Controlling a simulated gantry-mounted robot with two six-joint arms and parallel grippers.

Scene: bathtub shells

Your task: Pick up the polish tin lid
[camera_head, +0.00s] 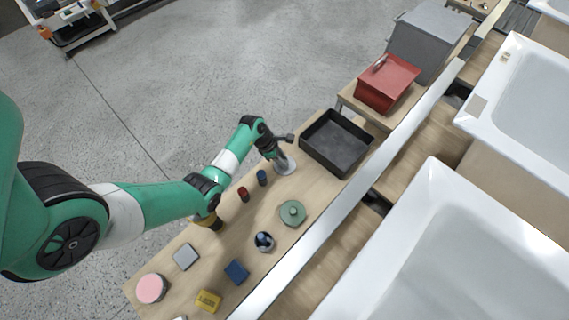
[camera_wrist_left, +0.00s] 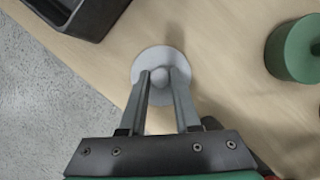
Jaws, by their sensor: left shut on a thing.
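The polish tin lid (camera_head: 287,166) looks like a pale round disc near the far left edge of the wooden table, beside the black tray. It also shows in the left wrist view (camera_wrist_left: 149,60), with a small round knob at its middle. My left gripper (camera_head: 279,157) is above the lid. In the left wrist view its two fingers (camera_wrist_left: 159,80) are closed in on both sides of the knob. I cannot tell whether the lid is touching the table. My right gripper is not in view.
A black tray (camera_head: 312,155) stands right behind the lid. A green round tin (camera_head: 292,212), a blue can (camera_head: 262,177), a red can (camera_head: 243,194) and several other small items share the table. A metal rail (camera_head: 340,215) and white bathtub shells (camera_head: 425,255) lie to the right.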

